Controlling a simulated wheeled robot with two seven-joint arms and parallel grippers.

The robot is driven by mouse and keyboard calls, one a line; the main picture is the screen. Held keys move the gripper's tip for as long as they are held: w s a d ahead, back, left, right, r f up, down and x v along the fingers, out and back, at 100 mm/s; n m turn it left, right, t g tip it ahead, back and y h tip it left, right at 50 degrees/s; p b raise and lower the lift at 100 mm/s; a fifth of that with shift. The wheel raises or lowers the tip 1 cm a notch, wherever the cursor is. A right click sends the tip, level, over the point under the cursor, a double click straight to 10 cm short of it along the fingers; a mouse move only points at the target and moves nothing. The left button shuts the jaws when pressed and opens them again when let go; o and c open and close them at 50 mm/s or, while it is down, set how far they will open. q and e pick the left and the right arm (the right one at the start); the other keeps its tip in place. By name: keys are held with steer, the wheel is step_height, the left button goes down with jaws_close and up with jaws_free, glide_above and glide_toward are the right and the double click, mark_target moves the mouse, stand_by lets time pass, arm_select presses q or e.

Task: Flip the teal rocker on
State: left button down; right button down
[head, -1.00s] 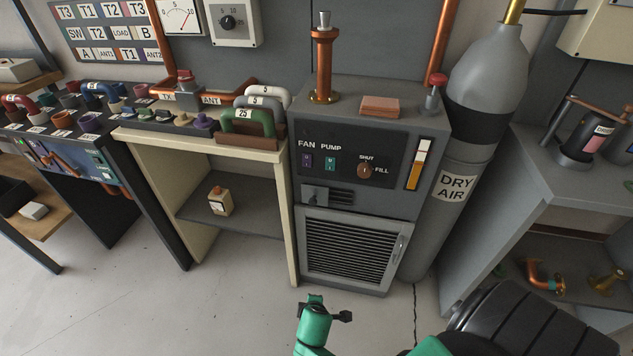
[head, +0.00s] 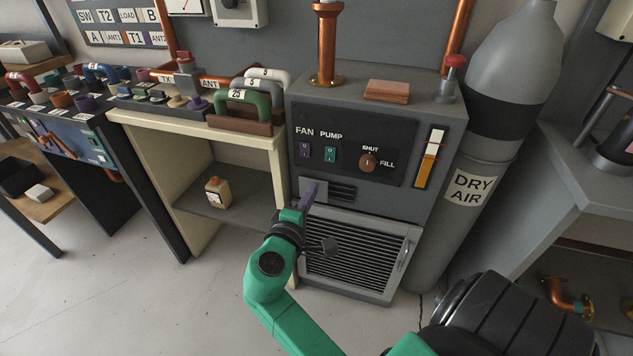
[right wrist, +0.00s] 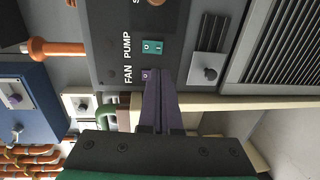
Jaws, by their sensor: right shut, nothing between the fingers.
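The teal rocker (head: 330,154) sits under the PUMP label on the dark panel of the grey cabinet. It also shows in the right wrist view (right wrist: 152,47), above the fingertips in the picture. A purple rocker (head: 305,150) sits beside it under FAN. My right gripper (head: 309,193) is in front of the cabinet, below the two rockers in the head view. Its purple fingers (right wrist: 157,84) are together and empty. In the right wrist view the fingertips overlap the edge of the purple rocker; whether they touch it I cannot tell. My left gripper is not in view.
A brown SHUT/FILL knob (head: 369,162) is right of the rockers. A louvred door (head: 355,255) is below. A cream shelf unit (head: 205,135) stands left, with colored handles on top. A DRY AIR cylinder (head: 475,170) stands right.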

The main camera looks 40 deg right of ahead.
mark_target(329, 160)
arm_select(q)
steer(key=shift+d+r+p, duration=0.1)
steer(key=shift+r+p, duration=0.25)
arm_select(e)
steer(key=x, duration=1.2)
steer(key=shift+w+d+f, duration=0.1)
steer(key=shift+d, duration=0.2)
steer(key=shift+f, duration=0.1)
steer(key=shift+w+d+b, duration=0.1)
steer(key=shift+b, duration=0.75)
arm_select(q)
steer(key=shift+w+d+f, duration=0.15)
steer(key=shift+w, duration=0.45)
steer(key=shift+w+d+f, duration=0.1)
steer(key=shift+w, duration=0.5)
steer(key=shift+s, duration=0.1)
